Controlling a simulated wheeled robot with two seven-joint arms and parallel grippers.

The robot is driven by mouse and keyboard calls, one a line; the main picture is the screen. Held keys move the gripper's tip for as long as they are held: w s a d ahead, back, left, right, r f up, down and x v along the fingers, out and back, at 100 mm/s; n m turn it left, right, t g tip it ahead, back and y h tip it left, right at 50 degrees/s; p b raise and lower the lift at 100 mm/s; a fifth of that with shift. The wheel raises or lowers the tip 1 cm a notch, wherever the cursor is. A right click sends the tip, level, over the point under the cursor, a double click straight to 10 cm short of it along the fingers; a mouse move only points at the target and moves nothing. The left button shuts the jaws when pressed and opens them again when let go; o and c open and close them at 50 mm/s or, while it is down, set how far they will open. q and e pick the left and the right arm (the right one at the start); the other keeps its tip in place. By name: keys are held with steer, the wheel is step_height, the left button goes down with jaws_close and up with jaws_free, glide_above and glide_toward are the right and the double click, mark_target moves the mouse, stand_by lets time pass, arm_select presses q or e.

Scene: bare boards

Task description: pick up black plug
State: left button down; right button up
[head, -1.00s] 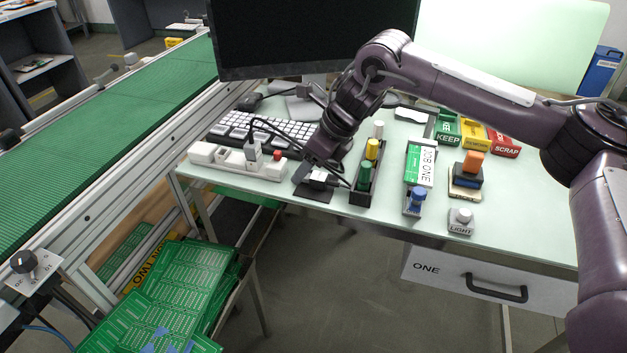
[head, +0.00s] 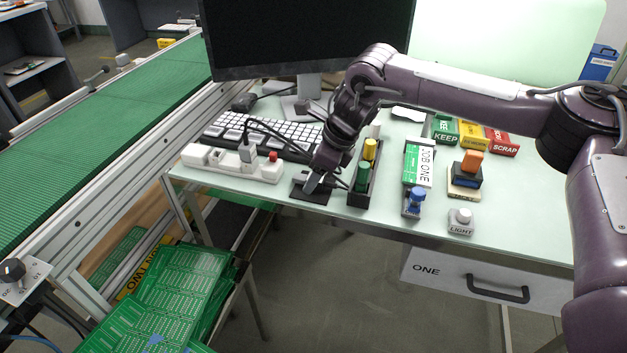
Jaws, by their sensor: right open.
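My right gripper (head: 312,182) points down over a small black pad (head: 311,196) near the front edge of the table. It is open, and its fingers are low, close around or just above a small dark plug on the pad. The gripper hides most of that plug, and I cannot tell whether the fingers touch it. A dark cable runs beside the gripper. A grey plug (head: 247,152) with a black cable stands in the white power strip (head: 221,165) to the left. My left gripper is not in view.
A black tray (head: 361,188) with green and yellow cylinders stands close to the right of the gripper. A keyboard (head: 268,131) and monitor (head: 300,45) are behind. The JOB ONE box (head: 419,165), a blue stamp (head: 415,200) and a LIGHT button (head: 460,221) are farther right.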

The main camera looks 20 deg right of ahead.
steer(key=c, duration=1.1)
steer(key=shift+o, duration=0.2)
steer(key=shift+r, duration=0.1)
